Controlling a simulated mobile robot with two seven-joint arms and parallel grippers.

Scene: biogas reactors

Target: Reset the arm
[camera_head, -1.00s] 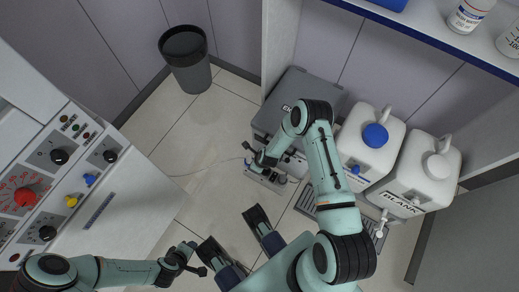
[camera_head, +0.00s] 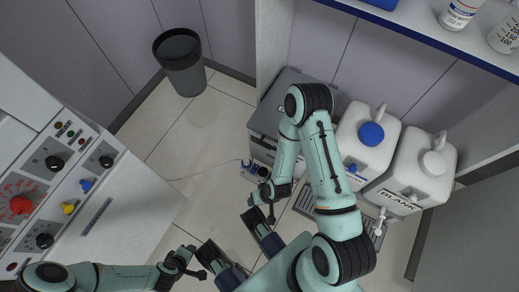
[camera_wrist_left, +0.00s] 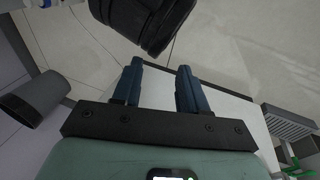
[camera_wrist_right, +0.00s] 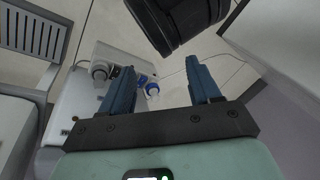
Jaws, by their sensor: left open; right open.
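My left gripper (camera_head: 199,262) is open and empty low in the head view. In the left wrist view its two blue fingers (camera_wrist_left: 160,82) stand apart with pale floor and a white surface behind them. My right arm folds down from its elbow, and its open gripper (camera_head: 261,209) hangs in front of the grey box (camera_head: 283,92). In the right wrist view the fingers (camera_wrist_right: 160,82) are apart and empty, with a small unit (camera_wrist_right: 128,62) with blue and grey fittings beyond them.
A control cabinet (camera_head: 100,210) with knobs stands left. White containers (camera_head: 371,150) with blue and white caps stand right, behind a grey grate (camera_head: 305,204). A dark bin (camera_head: 184,75) is at the back. A shelf (camera_head: 405,30) with bottles overhangs top right.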

